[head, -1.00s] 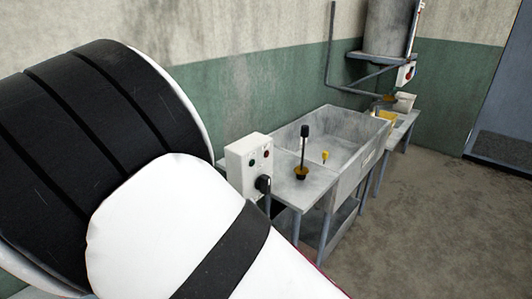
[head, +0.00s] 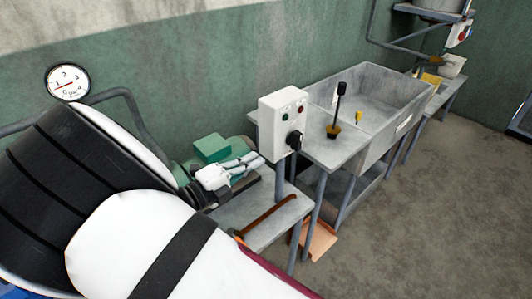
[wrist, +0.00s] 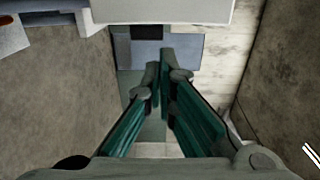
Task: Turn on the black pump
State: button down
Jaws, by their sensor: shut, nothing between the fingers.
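A white control box (head: 284,120) stands on a post in the head view. No clearly black pump can be made out. My gripper (head: 245,168) appears just left of the box, pointing towards it. In the wrist view my gripper (wrist: 162,68) has its fingertips together with nothing between them. A white block (wrist: 160,10) shows beyond them, perhaps the box.
A pressure gauge (head: 68,82) is on the wall at left. A grey sink (head: 375,105) stands right of the box, with a black upright tool (head: 338,105) on its side. An orange-brown tray (head: 319,240) lies below the bench. Floor at right is clear.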

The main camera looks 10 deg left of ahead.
jog(key=p, duration=0.2)
send_near(301, 133)
jog(key=x, duration=0.5)
jog(key=shift+w+f, duration=0.25)
jog(key=shift+f, duration=0.1)
jog(key=shift+w+d+r+g+y+p, duration=0.2)
jog(key=shift+r+g+y+p, duration=0.25)
jog(key=shift+g+y, duration=0.4)
jog(key=shift+w+d+r+g+y, duration=0.2)
jog(key=shift+g+y, duration=0.1)
jog(key=shift+g, duration=0.2)
jog(key=shift+w+d+r+g+y, duration=0.1)
jog(key=shift+r+g+y, duration=0.15)
jog(key=shift+g, duration=0.2)
jog(key=shift+w+d+r, duration=0.25)
jog(key=shift+w+d, duration=0.2)
jog(key=shift+w, duration=0.25)
jog(key=shift+w+d+b, duration=0.45)
jog(key=shift+w+d, duration=0.1)
jog(key=shift+w, duration=0.15)
dwell(0.7)
